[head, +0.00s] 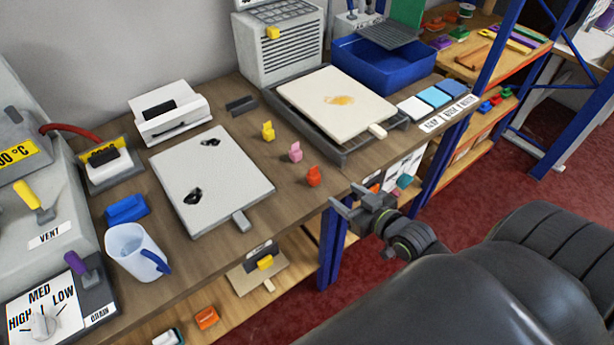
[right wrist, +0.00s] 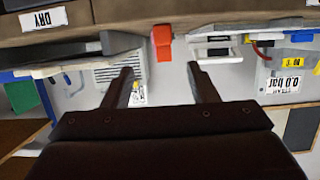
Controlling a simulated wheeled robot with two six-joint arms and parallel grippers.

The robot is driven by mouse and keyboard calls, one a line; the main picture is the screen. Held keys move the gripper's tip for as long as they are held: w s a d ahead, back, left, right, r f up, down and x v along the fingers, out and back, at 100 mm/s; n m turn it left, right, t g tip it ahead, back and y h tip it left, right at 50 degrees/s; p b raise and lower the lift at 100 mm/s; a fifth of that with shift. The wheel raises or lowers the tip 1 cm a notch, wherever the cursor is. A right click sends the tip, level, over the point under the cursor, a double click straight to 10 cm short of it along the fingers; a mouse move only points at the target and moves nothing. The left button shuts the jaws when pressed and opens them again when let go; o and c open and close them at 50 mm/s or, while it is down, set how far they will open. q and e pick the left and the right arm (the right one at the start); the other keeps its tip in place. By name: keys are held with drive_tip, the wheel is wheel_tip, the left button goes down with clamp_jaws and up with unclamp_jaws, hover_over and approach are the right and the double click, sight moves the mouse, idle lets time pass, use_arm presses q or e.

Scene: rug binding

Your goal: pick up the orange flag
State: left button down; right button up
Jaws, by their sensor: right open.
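The orange flag (head: 314,177) is a small red-orange piece standing on the workbench near its front edge. A pink flag (head: 295,152) and a yellow flag (head: 268,131) stand behind it in a row. My right gripper (head: 350,196) is open and empty, just off the bench's front edge, to the right of the orange flag and apart from it. In the right wrist view, which looks upside down, the orange flag (right wrist: 162,42) shows ahead, between the lines of the two open fingers (right wrist: 164,82). My left gripper is not in view.
A grey plate (head: 225,185) with dark spots lies left of the flags. A cream board (head: 325,92) on a dark tray is behind right. A clear jug (head: 130,252) stands at left. A blue bin (head: 380,68) is at the back. Bench around the flags is clear.

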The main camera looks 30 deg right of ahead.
sight(310, 174)
drive_tip(key=x, duration=0.9)
drive_tip(key=shift+w+f, duration=0.15)
drive_tip(key=shift+w, duration=0.15)
drive_tip(key=x, duration=0.2)
drive_tip(key=p+x, duration=0.1)
drive_tip(key=x, duration=0.1)
drive_tip(key=shift+w+a, duration=0.1)
drive_tip(key=shift+a, duration=0.2)
drive_tip(key=shift+w+f, duration=0.3)
drive_tip(key=shift+w, duration=0.25)
drive_tip(key=c, duration=1)
drive_tip(key=shift+r, duration=0.1)
drive_tip(key=shift+c, duration=0.2)
